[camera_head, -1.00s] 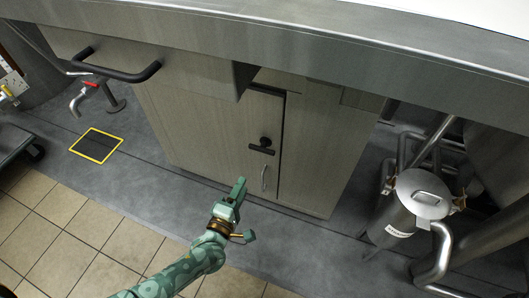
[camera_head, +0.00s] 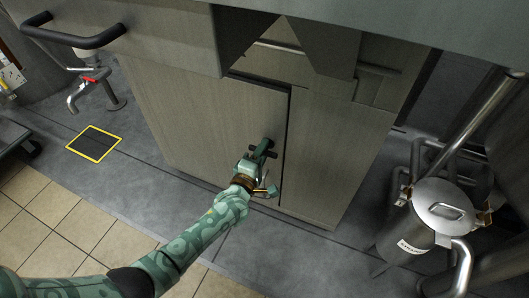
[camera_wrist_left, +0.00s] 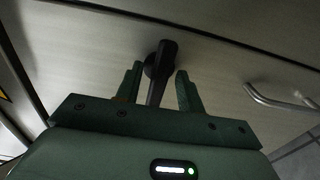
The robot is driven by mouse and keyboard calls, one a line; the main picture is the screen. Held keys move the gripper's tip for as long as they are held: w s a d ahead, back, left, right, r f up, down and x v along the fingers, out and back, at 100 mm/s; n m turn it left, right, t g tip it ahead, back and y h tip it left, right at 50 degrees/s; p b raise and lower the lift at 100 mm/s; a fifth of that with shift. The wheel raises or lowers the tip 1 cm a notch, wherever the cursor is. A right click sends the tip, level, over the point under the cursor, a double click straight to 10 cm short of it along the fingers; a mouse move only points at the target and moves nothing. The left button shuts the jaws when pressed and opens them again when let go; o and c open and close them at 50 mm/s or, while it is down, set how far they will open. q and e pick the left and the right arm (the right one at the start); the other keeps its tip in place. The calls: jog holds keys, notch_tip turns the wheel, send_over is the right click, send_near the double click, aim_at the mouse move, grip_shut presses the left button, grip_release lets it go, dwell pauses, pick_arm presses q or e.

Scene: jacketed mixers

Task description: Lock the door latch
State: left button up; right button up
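The door latch (camera_head: 272,154) is a black turning handle near the right edge of the pale wood-grain cabinet door (camera_head: 205,125). My left gripper (camera_head: 262,150) is right at the latch and hides part of it in the head view. In the left wrist view the open fingers (camera_wrist_left: 158,85) stand on either side of the black latch handle (camera_wrist_left: 161,68), with a visible gap at least on the right side. A dark gap runs along the door's right and top edges; I cannot tell whether the door is fully shut. My right gripper is not in view.
A metal door handle (camera_wrist_left: 280,104) sits beside the latch in the left wrist view. A black bar handle (camera_head: 75,36) juts out at upper left. A steel vessel (camera_head: 440,210) with pipes stands at right. The floor at lower left (camera_head: 40,235) is clear.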

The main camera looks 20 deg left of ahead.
pick_arm(q)
jog(key=shift+w+r, duration=0.1)
jog(key=shift+w, duration=0.1)
jog(key=shift+c, duration=0.4)
grip_shut()
